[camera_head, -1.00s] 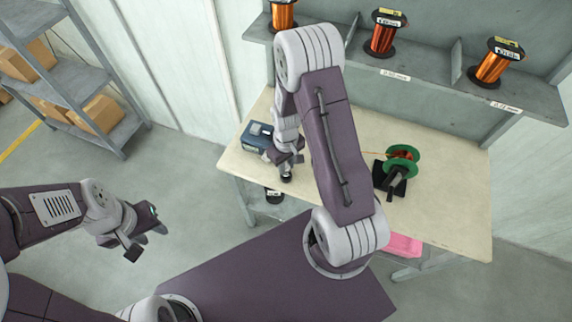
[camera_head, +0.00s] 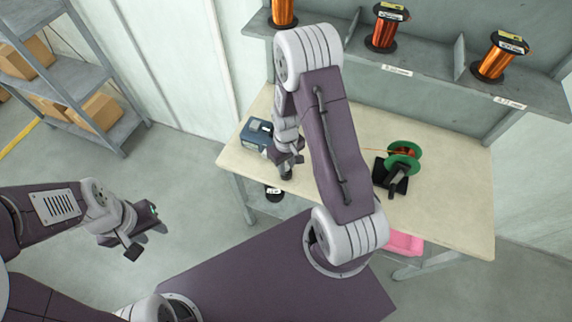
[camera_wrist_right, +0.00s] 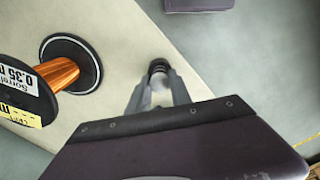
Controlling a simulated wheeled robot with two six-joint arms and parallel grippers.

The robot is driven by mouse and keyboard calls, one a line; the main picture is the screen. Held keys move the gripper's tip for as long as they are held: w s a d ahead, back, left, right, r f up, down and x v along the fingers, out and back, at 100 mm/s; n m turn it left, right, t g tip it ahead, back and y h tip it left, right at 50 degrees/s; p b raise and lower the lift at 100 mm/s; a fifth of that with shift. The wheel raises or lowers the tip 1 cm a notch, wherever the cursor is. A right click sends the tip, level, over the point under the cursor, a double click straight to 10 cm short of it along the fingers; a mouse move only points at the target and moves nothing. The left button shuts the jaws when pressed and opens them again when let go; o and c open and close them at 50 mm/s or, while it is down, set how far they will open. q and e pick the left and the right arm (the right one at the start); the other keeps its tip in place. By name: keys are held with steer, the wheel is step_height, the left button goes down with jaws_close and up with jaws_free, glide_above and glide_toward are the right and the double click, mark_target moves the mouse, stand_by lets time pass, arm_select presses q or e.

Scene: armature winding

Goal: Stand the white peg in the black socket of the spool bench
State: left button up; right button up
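In the right wrist view, my right gripper (camera_wrist_right: 159,86) has a pale piece, the white peg (camera_wrist_right: 160,83), between its fingers, and they look shut on it. The round black socket (camera_wrist_right: 158,66) shows just past the fingertips, near the table edge. Whether the peg is inside the socket or just above it, I cannot tell. In the head view, my right gripper (camera_head: 287,164) points down over the socket (camera_head: 286,173) at the bench's front left, and the peg is hidden. My left gripper (camera_head: 143,231) is open and empty, off the bench over the floor.
The bench (camera_head: 450,205) carries a blue-grey box (camera_head: 256,134) and a green spool on a black stand (camera_head: 404,160). A copper wire spool (camera_wrist_right: 62,72) stands left of my right gripper in the wrist view. Copper spools (camera_head: 382,28) line the shelf behind.

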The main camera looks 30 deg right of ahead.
steer(key=o, duration=0.4)
steer(key=shift+o, duration=0.2)
step_height(320, 180, up, 9)
